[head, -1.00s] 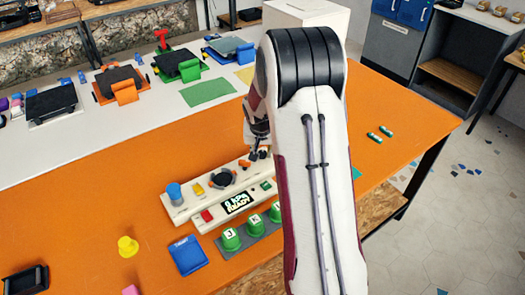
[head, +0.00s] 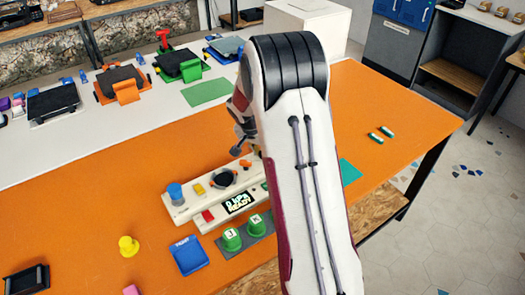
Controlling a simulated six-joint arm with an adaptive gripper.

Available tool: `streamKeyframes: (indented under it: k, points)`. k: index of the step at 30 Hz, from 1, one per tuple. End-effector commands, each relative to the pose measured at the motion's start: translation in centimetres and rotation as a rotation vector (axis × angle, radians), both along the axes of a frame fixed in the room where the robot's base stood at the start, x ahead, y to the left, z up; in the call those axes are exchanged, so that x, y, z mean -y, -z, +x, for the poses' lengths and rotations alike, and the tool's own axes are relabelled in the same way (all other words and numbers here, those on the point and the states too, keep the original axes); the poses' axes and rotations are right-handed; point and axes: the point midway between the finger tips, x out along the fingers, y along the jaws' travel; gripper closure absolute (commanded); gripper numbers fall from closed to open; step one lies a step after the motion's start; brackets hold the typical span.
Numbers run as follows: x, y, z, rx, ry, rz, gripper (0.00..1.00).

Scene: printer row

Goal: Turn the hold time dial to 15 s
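A white control panel (head: 193,208) lies on the orange table. It carries a round black dial (head: 223,179), a blue knob (head: 175,193), a yellow button (head: 199,189), a red button (head: 208,216) and a dark display (head: 239,202) with white text, too small to read surely. I cannot tell which control is the hold time dial; its marks are not legible. My gripper (head: 238,149) is above the panel's far edge, apart from the black dial. It is small, dark and partly behind my arm, so its fingers are unclear. My arm hides the panel's right end.
Green lettered knobs (head: 231,240) stand on a grey strip in front of the panel. A blue tray (head: 188,255) and a yellow knob-like piece (head: 128,246) lie at the left front. Presses with coloured parts (head: 122,84) line the white surface behind.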

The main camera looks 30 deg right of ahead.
Motion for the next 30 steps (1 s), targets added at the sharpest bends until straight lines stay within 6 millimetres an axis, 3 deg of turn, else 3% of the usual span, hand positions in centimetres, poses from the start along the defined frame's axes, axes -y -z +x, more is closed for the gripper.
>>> streamKeyframes:
  k: [18, 30]
  points:
    - [-0.22, 0.11, 0.23, -0.003, 0.314, 0.001, 1.0]
    - [-0.27, 0.14, 0.27, -0.003, 0.377, 0.002, 1.0]
